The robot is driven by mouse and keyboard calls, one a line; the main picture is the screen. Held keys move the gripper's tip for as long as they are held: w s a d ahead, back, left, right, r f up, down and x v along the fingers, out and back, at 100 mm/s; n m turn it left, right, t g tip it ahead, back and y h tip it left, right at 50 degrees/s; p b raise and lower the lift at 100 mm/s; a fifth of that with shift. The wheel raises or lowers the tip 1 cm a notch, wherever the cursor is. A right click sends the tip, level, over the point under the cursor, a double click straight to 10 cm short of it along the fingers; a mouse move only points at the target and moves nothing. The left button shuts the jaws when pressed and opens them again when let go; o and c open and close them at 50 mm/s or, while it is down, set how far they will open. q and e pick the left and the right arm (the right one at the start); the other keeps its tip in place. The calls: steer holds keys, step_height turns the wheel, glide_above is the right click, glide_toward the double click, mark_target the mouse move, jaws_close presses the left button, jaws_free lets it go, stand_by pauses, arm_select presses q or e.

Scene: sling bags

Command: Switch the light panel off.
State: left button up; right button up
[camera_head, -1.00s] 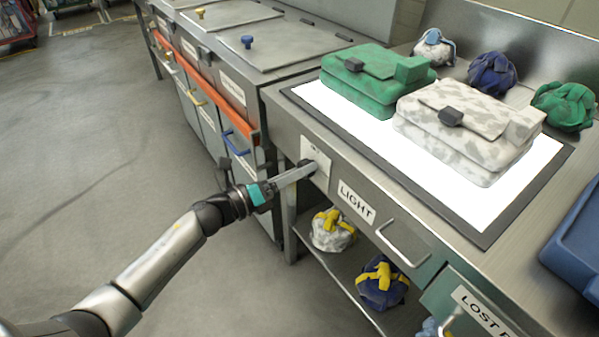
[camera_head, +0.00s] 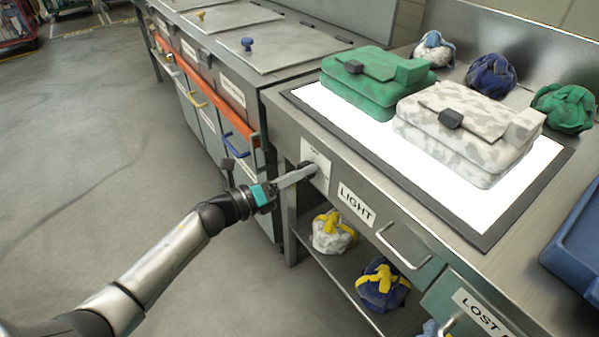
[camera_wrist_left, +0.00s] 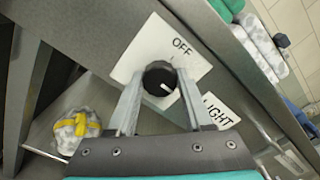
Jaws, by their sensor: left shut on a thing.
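The light panel (camera_head: 370,145) is set in the steel table top and glows bright white. Its switch plate (camera_head: 318,155) is on the table's front, left of the LIGHT label (camera_head: 356,204). My left gripper (camera_head: 309,170) reaches the plate from the left. In the left wrist view its fingers are shut on a round black knob (camera_wrist_left: 158,76). A white mark shows on the lower right of the knob, and the word OFF is printed on the plate (camera_wrist_left: 150,45) above it. The knob is mostly hidden in the head view. My right gripper is not in view.
A green bag (camera_head: 365,85) and a grey-white patterned bag (camera_head: 470,130) lie on the panel. A drawer handle (camera_head: 402,247) sticks out right of the label. Wrapped bundles (camera_head: 382,285) lie on the shelf below. Lidded bins (camera_head: 235,90) stand left; open floor lies beyond my arm.

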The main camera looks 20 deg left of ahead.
arm_select(q)
jaws_close()
steer(key=n+p, duration=0.7)
steer(key=n, duration=1)
steer(key=shift+f+n, duration=0.1)
steer(key=shift+n, duration=0.3)
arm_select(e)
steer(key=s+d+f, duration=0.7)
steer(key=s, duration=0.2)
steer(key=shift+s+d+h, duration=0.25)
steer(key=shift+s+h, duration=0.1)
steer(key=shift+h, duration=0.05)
